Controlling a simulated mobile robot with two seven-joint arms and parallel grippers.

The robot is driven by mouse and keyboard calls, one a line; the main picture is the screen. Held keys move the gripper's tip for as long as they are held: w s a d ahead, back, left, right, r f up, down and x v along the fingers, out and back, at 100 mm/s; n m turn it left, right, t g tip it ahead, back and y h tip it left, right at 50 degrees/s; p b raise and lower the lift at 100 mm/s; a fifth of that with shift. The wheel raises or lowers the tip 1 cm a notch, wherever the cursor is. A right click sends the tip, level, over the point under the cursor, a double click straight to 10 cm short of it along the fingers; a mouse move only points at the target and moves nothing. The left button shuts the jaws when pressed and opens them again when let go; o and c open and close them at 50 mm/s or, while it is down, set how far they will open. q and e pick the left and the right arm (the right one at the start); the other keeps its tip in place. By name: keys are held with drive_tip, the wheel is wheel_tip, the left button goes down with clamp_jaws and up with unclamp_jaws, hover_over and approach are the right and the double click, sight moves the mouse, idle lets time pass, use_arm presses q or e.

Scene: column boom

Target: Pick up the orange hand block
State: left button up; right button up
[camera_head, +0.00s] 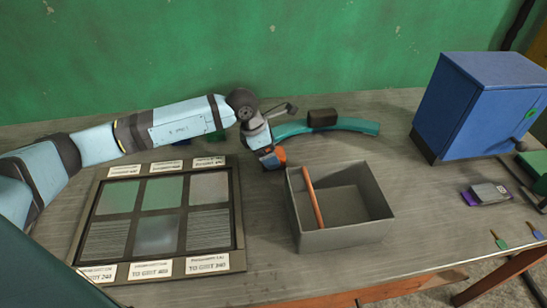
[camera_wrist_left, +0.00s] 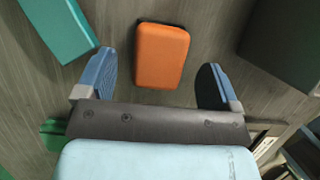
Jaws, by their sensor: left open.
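The orange hand block (camera_head: 280,154) lies on the wooden bench, just behind the grey open box, partly hidden by my left gripper in the head view. In the left wrist view the orange block (camera_wrist_left: 162,56) shows whole, a rounded rectangle between and a little beyond the fingers. My left gripper (camera_wrist_left: 160,82) is open, its two blue fingers apart on either side of the block with gaps, not touching it. In the head view the left gripper (camera_head: 266,156) is low over the block. My right gripper is not in view.
A grey open box (camera_head: 368,238) holding a brown stick (camera_head: 313,200) stands close in front. A teal curved piece (camera_head: 360,126) with a dark block (camera_head: 322,117) lies behind. A framed sample panel (camera_head: 239,215) is left, a blue cabinet (camera_head: 470,105) right.

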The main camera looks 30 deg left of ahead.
use_arm(q)
drive_tip(key=x, duration=0.2)
drive_tip(key=shift+w+d+f, duration=0.15)
drive_tip(key=shift+w+f, duration=0.1)
drive_tip(key=shift+f, duration=0.05)
drive_tip(key=c, duration=1)
drive_tip(key=shift+r, duration=0.15)
wheel_tip(320, 180, up, 20)
drive_tip(key=shift+f, duration=0.1)
